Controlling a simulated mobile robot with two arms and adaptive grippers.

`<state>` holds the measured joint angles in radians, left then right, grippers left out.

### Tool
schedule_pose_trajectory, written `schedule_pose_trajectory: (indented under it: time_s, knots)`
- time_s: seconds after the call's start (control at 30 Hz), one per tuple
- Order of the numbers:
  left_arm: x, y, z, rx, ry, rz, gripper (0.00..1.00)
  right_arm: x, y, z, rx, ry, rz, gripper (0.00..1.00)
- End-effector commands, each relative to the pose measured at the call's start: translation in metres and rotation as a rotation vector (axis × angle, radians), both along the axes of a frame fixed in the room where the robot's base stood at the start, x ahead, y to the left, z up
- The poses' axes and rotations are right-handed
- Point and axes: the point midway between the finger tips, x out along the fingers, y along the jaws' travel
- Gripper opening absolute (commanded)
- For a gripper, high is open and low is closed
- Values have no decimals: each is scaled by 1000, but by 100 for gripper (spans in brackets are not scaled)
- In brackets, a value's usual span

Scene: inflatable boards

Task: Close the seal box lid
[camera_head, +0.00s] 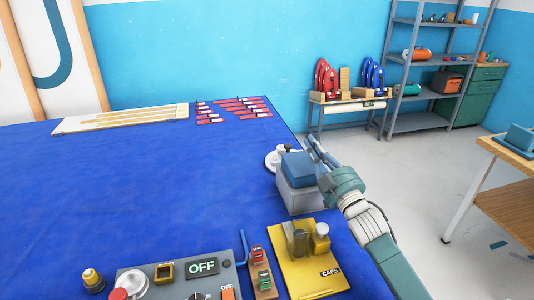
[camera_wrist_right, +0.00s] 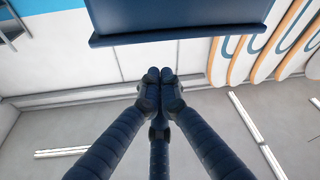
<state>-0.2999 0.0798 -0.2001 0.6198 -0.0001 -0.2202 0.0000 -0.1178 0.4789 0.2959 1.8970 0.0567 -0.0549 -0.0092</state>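The seal box (camera_head: 299,200) is a grey box at the right edge of the blue-covered table. Its blue lid (camera_head: 298,165) shows at the top of the box; I cannot tell whether it is fully down. My right gripper (camera_head: 316,145) is just beyond and right of the lid, and contact is unclear. In the right wrist view its fingertips (camera_wrist_right: 160,76) are together with nothing visible between them. A dark blue panel with a lip (camera_wrist_right: 180,30), probably the lid, is above the fingertips there. My left gripper is not in view.
A yellow tray (camera_head: 302,274) and a control panel marked OFF (camera_head: 203,267) are at the near edge. A white round piece (camera_head: 273,160) is left of the box. Red pieces (camera_head: 240,108) lie at the back. The table's middle is clear.

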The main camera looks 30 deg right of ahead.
Motion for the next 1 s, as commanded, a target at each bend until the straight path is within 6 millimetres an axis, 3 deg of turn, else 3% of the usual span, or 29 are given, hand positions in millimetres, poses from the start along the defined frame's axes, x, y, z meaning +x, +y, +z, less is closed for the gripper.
schedule_pose_trajectory:
  time_s: [0.5, 1.0]
  knots:
    - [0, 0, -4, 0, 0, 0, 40, -5, -21, -27, 127, -31, 0, 0]
    - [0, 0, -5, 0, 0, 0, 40, -6, -23, -32, 126, -31, 0, 0]
